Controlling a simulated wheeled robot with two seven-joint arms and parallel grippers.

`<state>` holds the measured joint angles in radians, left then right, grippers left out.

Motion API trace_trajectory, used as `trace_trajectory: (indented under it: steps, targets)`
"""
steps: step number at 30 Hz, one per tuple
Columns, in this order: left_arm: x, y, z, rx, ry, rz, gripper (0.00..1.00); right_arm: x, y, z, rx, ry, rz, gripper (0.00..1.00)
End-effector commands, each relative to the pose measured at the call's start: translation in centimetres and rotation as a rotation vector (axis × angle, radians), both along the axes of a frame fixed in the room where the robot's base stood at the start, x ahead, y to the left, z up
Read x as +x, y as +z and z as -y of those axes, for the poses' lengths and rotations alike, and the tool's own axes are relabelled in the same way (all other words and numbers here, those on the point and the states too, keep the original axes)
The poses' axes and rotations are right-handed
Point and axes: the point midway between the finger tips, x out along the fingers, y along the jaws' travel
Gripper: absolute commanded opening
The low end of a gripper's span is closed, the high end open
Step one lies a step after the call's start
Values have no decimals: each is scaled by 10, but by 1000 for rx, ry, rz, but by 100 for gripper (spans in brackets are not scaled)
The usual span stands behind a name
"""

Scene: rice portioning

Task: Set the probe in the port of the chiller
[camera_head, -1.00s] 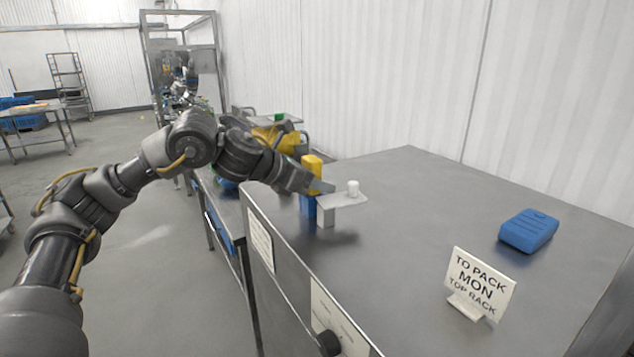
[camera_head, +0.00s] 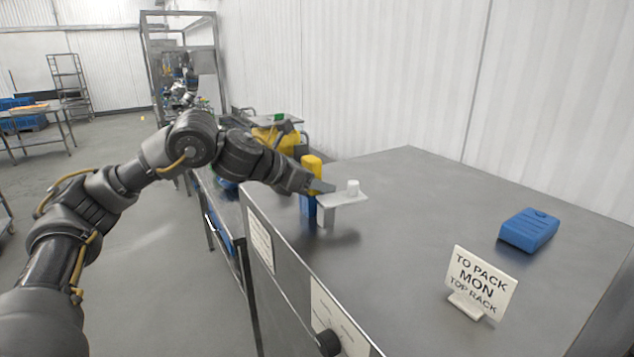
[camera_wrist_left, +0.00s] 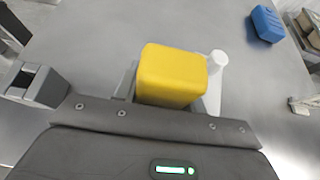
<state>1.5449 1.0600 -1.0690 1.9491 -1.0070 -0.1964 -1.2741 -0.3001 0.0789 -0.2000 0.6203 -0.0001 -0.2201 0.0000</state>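A yellow block (camera_head: 312,163), seemingly the probe's handle, stands upright above a blue part (camera_head: 307,206) at the near left edge of the steel chiller (camera_head: 400,230). A grey bracket (camera_head: 342,199) with a white cylinder (camera_head: 352,187) on it is right beside them. My left gripper (camera_head: 316,184) is at the yellow block. A probe tip and the port opening cannot be made out.
On the chiller top are a blue case (camera_head: 529,230) at the right and a small sign (camera_head: 478,283) near the front. The middle of the top is clear. A white wall (camera_head: 400,80) stands behind.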

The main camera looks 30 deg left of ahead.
Motion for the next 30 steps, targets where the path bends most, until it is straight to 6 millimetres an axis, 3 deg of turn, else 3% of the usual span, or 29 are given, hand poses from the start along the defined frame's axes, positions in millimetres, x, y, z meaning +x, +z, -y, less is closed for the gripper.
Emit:
trace_trajectory:
  steps: [6, 18, 19, 30]
  targets:
    - [0, -1, 1, 1, -3, -2, 65, 0, 0, 2, -3, 1, 0, 36]
    - [-1, -3, 4, 1, -11, -5, 65, 0, 0, 2, -3, 1, 1, 36]
    - [-1, -3, 5, 3, -11, -5, 60, 0, 0, 2, -3, 1, 1, 36]
    - [-2, -1, 5, 3, -12, -7, 63, 0, 2, 2, -2, 1, 0, 36]
